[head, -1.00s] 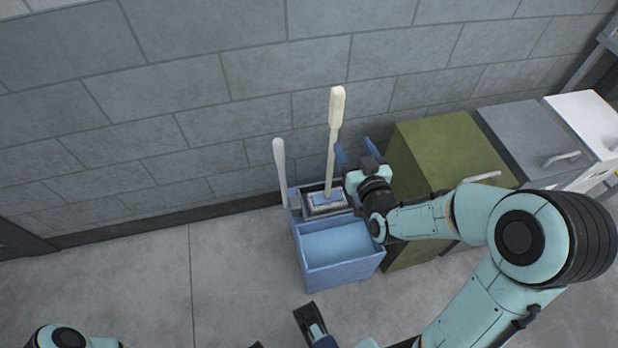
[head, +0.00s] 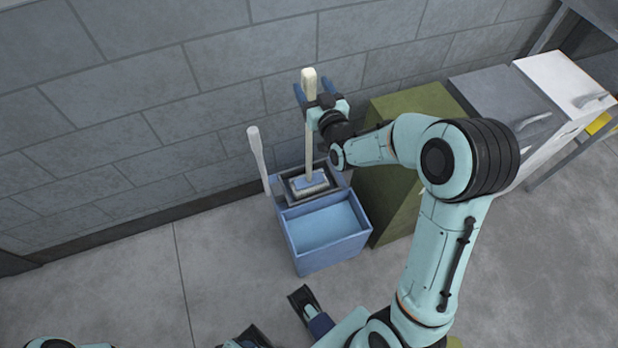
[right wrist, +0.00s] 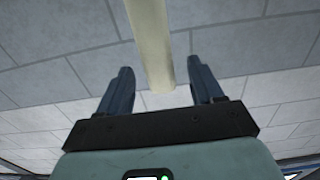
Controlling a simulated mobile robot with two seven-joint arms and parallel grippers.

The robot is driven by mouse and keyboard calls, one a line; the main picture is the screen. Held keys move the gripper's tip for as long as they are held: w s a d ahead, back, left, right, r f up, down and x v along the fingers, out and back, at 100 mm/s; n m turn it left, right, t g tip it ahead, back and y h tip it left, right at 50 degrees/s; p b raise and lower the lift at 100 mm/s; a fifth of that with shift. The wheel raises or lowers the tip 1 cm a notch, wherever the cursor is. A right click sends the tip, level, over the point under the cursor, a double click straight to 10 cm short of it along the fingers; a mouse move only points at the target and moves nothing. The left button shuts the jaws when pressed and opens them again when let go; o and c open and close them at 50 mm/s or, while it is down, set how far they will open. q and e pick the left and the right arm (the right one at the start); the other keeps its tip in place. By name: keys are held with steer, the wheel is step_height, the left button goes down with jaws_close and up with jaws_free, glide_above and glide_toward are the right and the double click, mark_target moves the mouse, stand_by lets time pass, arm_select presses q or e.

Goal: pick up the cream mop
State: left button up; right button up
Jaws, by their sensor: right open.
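The cream mop stands upright in the head view, its long handle (head: 309,143) rising from its grey-blue head (head: 311,182). The head sits in the tray at the back of the blue bucket (head: 325,252). My right gripper (head: 328,80) is high on the handle, near its thicker top end, with its fingers open on either side. In the right wrist view the handle (right wrist: 149,42) runs down between the two open fingers (right wrist: 160,72), with a gap on both sides.
A grey-white handle (head: 257,158) stands at the bucket's left side, left of the mop. A green cabinet (head: 410,110) stands close on the right, with grey (head: 500,95) and white (head: 570,80) units beyond. A block wall (head: 130,90) is close behind. Floor at left is clear.

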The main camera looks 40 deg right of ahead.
steer(key=x, duration=0.3)
steer(key=shift+w+f, duration=0.15)
steer(key=c, duration=1.1)
steer(key=shift+c, duration=0.3)
